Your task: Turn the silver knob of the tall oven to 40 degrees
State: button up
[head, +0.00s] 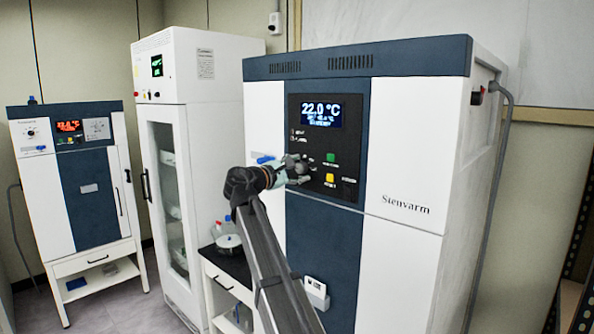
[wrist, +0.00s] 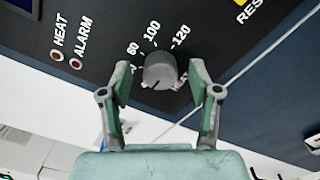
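The tall oven (head: 410,160) stands at the right with a dark control panel; its display (head: 321,110) reads 22.0 °C, with smaller lines too small to read surely. In the wrist view the silver knob (wrist: 159,70) sits on that panel, with dial numbers 80, 100 and 120 beside it and a dark mark near its lower edge. My gripper (wrist: 160,72) is open, its fingertips on either side of the knob with a visible gap on each side. In the head view my gripper (head: 296,172) is at the panel and largely hides the knob.
Green (head: 330,157) and yellow (head: 329,179) buttons lie right of my gripper. HEAT (wrist: 57,57) and ALARM (wrist: 75,64) lamps are near the knob. A glass-door cabinet (head: 160,110), a smaller oven (head: 75,190) and a side table with bottles (head: 228,240) stand left.

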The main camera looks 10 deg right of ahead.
jog(key=shift+s+a, duration=0.1)
jog(key=v, duration=1.1)
jog(key=shift+s+a, duration=0.25)
jog(key=shift+a, duration=0.05)
